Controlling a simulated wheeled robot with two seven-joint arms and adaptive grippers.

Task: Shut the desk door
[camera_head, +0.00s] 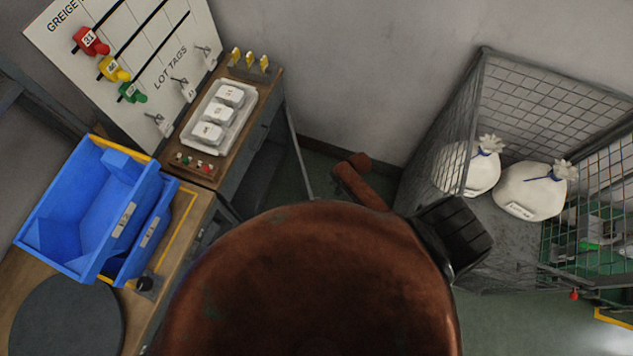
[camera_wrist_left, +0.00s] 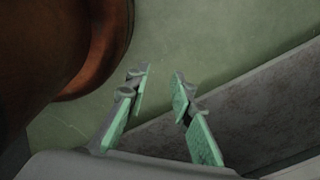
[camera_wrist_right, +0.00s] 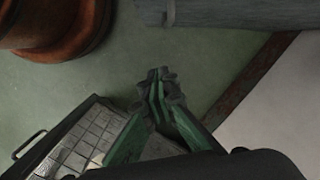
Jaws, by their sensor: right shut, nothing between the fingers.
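The desk (camera_head: 228,140) stands at upper left in the head view, with a wooden top and grey body. A thin pale upright edge (camera_head: 298,150) stands out at its right side; it may be the desk door, swung open, but I cannot tell surely. My right gripper (camera_wrist_right: 160,82) is shut and empty over green floor in the right wrist view, apart from a grey panel (camera_wrist_right: 225,12) at the top. My left gripper (camera_wrist_left: 160,84) is open and empty in the left wrist view, near a dark grey slab (camera_wrist_left: 245,105). Neither gripper's fingers show clearly in the head view.
Blue bins (camera_head: 85,205) sit on a wooden table (camera_head: 25,268) at left. A wire cage (camera_head: 540,90) with two white sacks (camera_head: 530,190) stands at right. A white tray (camera_head: 218,117) lies on the desk. My rust-brown body hides much of the floor.

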